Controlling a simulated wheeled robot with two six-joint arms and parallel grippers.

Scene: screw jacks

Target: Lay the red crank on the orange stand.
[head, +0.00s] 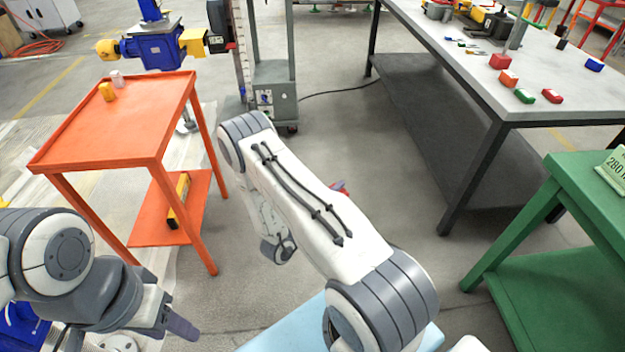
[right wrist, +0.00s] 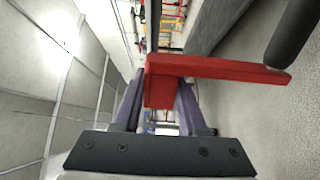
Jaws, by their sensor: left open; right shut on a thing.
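The red crank (right wrist: 215,67) is between the purple fingers of my right gripper (right wrist: 160,100) in the right wrist view. Its block end is gripped, its flat arm extends right, and a dark handle (right wrist: 293,32) stands at the far end. In the head view my right arm hides most of that gripper; only a small red and purplish bit (head: 340,187) shows beyond the arm. The orange stand (head: 122,125) is at the left, apart from the crank. My left gripper (head: 178,314) is open and empty, low in front of the stand.
A grey workbench (head: 480,75) and a green table (head: 585,195) are right.

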